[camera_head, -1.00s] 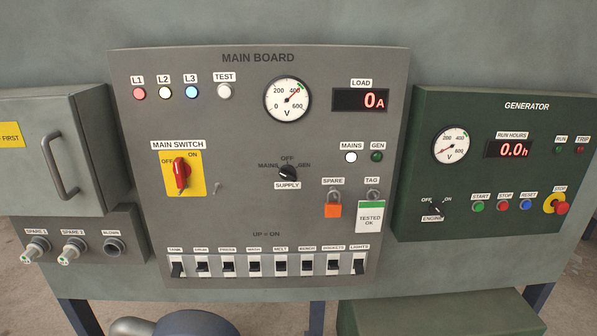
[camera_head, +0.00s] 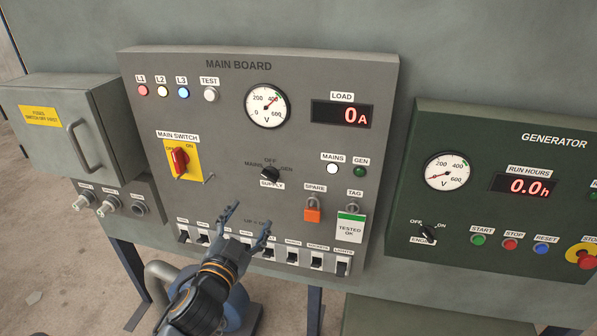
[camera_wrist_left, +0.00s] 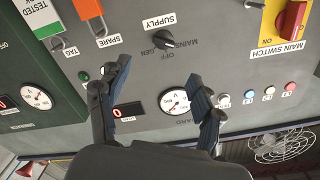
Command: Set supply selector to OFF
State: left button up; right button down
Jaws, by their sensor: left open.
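The supply selector (camera_head: 271,174) is a small black rotary knob on the grey main board (camera_head: 225,140). MAINS is marked at its left, OFF above it and GEN at its right. The knob looks turned toward the MAINS side, but its pointer is too small to be certain. My left gripper (camera_head: 250,218) is open and empty, below and slightly left of the knob, in front of the breaker row. In the left wrist view the board appears upside down; the knob (camera_wrist_left: 163,40) lies beyond the open fingers (camera_wrist_left: 158,75), apart from them. My right gripper is not in view.
The red main switch (camera_head: 179,161) on its yellow plate is left of the selector. An orange spare padlock (camera_head: 312,214) and a tag (camera_head: 351,228) hang to its right. Several breakers (camera_head: 292,254) line the board's bottom. The green generator panel (camera_head: 470,235) stands at right.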

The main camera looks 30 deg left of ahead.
pick_arm(q)
jog(key=r, duration=0.1)
jog(key=p, duration=0.4)
send_near(269, 177)
jog(key=x, duration=0.7)
jog(key=shift+x, duration=0.85)
jog(key=c, duration=1.1)
jog(key=shift+c, duration=0.2)
